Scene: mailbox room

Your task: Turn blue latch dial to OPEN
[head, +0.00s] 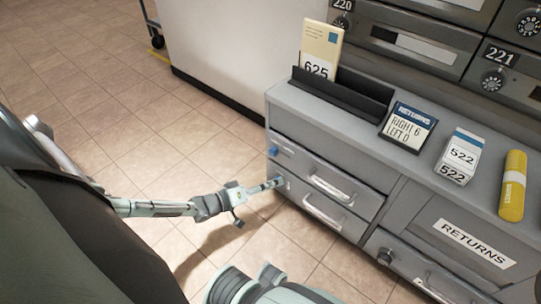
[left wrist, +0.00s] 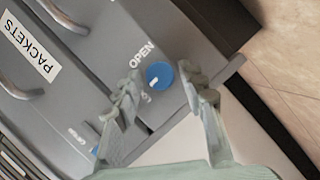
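The blue latch dial (left wrist: 159,75) is on the grey cabinet front, with the word OPEN (left wrist: 142,55) printed beside it at upper left in the left wrist view. Its white mark sits on its lower-left side, not toward OPEN. My left gripper (left wrist: 162,74) is open, with one finger on each side of the dial. I cannot tell whether the fingers touch it. In the head view, my left gripper (head: 272,184) is at the left end of the lower drawer, covering most of this dial. My right gripper is not in view.
A second blue dial (head: 273,150) is on the upper drawer. Drawer handles (head: 330,188) stick out to the right. The cabinet top holds a black tray (head: 345,93), a RETURNS card (head: 408,127), a white box (head: 460,156) and a yellow cylinder (head: 513,185).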

